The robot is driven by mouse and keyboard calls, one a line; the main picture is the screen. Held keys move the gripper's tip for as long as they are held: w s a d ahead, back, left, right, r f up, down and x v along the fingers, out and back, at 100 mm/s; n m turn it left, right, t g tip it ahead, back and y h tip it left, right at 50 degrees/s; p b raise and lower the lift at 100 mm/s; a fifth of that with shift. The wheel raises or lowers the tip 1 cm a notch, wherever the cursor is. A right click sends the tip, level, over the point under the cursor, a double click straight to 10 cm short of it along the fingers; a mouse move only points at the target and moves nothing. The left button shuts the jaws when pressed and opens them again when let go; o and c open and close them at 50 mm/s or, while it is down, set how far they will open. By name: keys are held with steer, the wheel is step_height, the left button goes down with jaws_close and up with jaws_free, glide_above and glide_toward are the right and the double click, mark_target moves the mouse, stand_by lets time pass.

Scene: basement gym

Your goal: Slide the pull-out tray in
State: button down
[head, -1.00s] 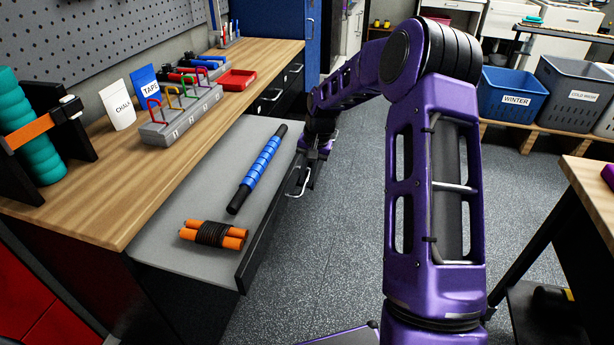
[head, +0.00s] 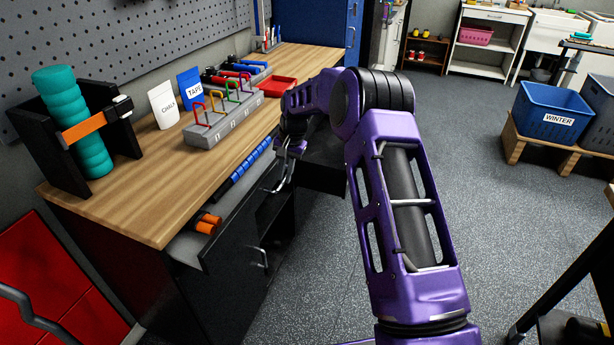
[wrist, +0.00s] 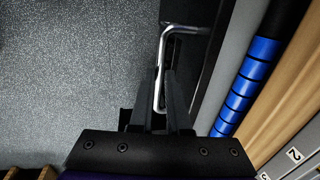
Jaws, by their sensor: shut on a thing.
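The pull-out tray (head: 188,249) is mostly under the wooden worktop, with a narrow grey strip and its dark front showing. A blue massage roller (head: 250,160) and orange-handled jump rope (head: 208,224) lie on it, partly hidden by the worktop edge. My gripper (head: 285,160) is at the tray's front. In the wrist view my gripper's fingers (wrist: 167,100) are shut on the silver bar handle (wrist: 160,62) of the tray. The blue roller (wrist: 240,95) shows right of the fingers there.
On the worktop (head: 150,205) stand a teal roller in a black holder (head: 80,130), chalk (head: 163,105) and tape pouches, a numbered rack (head: 225,118) and a red tray (head: 276,86). A dark drawer (head: 318,175) stands open beyond my gripper.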

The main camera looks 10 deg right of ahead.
steer(key=p, duration=0.2)
glide_toward(252, 177)
steer(key=x, duration=0.5)
steer(key=shift+d, duration=0.1)
steer(key=shift+a, duration=0.25)
steer(key=c, duration=0.9)
jaws_free()
steer(key=s+d+b, duration=0.2)
steer(key=s+d, duration=0.5)
steer(key=d, duration=0.5)
steer(key=s+d+b, duration=0.2)
steer(key=s+d, duration=0.5)
steer(key=d, duration=0.6)
steer(key=v, duration=0.5)
steer(key=p+v, duration=0.1)
steer(key=v, duration=0.2)
steer(key=shift+w+a+r, duration=0.1)
steer(key=shift+a+r, duration=0.1)
steer(key=shift+a, duration=0.15)
